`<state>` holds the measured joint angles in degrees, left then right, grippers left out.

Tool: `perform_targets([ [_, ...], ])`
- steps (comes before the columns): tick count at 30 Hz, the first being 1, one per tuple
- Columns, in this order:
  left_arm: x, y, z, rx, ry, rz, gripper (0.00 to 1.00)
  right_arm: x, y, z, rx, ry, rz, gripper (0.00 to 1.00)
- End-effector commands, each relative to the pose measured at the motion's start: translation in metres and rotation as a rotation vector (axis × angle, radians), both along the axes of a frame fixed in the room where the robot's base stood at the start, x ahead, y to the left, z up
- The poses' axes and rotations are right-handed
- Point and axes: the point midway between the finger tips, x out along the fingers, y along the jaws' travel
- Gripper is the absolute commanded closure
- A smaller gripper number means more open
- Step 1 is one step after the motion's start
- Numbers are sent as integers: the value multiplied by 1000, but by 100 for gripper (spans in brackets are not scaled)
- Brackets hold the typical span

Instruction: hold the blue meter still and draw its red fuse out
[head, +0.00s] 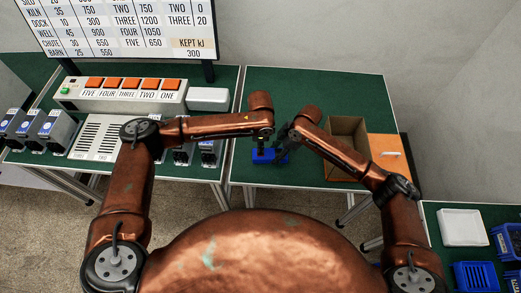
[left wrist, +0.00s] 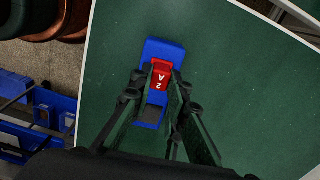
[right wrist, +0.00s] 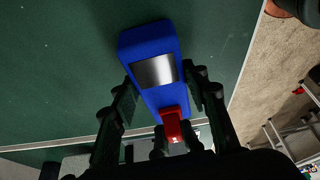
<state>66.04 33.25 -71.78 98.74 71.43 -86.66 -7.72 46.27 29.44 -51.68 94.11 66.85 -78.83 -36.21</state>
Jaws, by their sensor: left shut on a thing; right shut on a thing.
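The blue meter (head: 262,158) is on the green table, below both grippers. In the right wrist view the meter (right wrist: 150,42) has a grey screen (right wrist: 155,71) and lies between the fingers of my right gripper (right wrist: 160,85), which is shut on its sides. The red fuse (left wrist: 161,68), marked "2 A", is between the fingertips of my left gripper (left wrist: 160,78), which is shut on it. The fuse also shows at the meter's near end in the right wrist view (right wrist: 172,124). I cannot tell how deep it sits in the meter.
An open wooden box (head: 345,135) with an orange-brown panel (head: 388,155) beside it stands right of the meter. Left are a row of orange buttons (head: 125,85), a white box (head: 208,98) and several grey units (head: 58,128). Green tabletop (head: 300,82) behind the meter is clear.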

Motion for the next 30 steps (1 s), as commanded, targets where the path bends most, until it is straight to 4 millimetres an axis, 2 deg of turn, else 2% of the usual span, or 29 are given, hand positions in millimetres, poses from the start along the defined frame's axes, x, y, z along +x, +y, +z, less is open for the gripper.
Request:
perform_targets([
  [19,0,0,1,0,-1,0,100,0,0,0,0,0,0,89],
  [30,1,0,14,0,-2,1,100,0,0,0,0,0,0,89],
])
